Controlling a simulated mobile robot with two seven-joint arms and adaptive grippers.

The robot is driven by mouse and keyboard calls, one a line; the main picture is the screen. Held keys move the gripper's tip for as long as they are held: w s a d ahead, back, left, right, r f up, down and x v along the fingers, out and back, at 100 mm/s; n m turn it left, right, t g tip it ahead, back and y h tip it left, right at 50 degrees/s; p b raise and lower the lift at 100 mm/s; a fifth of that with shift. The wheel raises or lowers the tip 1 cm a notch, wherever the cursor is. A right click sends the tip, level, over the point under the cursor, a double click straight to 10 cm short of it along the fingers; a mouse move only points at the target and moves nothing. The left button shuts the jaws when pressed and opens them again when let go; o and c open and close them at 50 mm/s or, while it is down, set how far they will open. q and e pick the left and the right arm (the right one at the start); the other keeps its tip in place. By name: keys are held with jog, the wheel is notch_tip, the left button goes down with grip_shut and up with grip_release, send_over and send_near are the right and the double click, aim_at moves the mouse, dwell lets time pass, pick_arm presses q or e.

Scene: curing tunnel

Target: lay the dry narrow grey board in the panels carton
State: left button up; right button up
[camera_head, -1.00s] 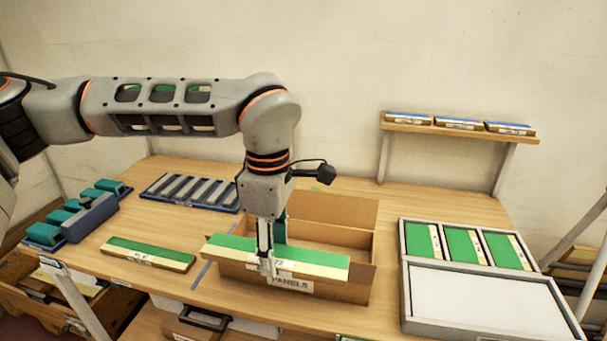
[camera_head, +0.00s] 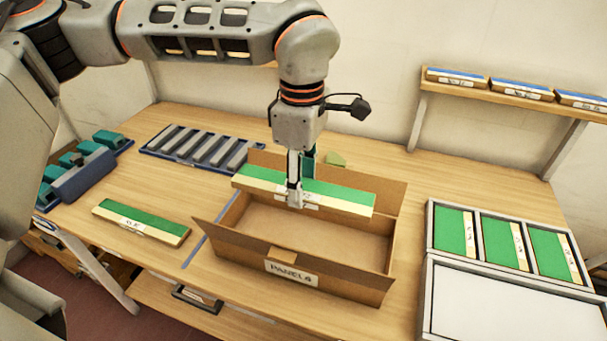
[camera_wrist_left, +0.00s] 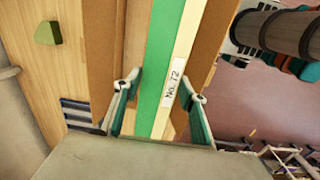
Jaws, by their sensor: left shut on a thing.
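My left gripper (camera_head: 298,188) is shut across the middle of a long board (camera_head: 342,198), green with a cream strip along one side. In the left wrist view the board (camera_wrist_left: 160,60) runs between the two fingers and its label reads "No. 72". The panels carton (camera_head: 290,273) is an open brown box marked "PANELS" on its front. The held board is level above the carton's back part, over the opening. The visible carton floor is bare; the board hides part of the back. The held board does not look grey. My right gripper is not in view.
Another green and cream board (camera_head: 142,222) lies left of the carton. A blue rack with grey slats (camera_head: 203,148) stands behind it. Teal and blue blocks (camera_head: 82,172) are far left. A grey frame (camera_head: 431,235) with three green panels is at right. A shelf (camera_head: 505,92) stands behind.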

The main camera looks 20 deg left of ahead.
pick_arm(q)
notch_tip(320, 180, down, 3)
jog(key=shift+w+r+b, duration=0.1)
jog(key=shift+r+b, duration=0.1)
jog(key=shift+b, duration=0.5)
jog(key=shift+f+b, duration=0.45)
jog(key=shift+f, duration=0.15)
jog(key=shift+f+b, duration=3.2)
jog(key=shift+f, duration=2.2)
jog(key=shift+f+b, duration=0.35)
jog(key=shift+f, duration=0.45)
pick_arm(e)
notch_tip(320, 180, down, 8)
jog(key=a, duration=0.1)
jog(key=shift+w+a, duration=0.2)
pick_arm(q)
jog(key=shift+f, duration=0.1)
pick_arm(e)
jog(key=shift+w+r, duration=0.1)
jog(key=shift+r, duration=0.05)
pick_arm(q)
jog(key=shift+f, duration=0.6)
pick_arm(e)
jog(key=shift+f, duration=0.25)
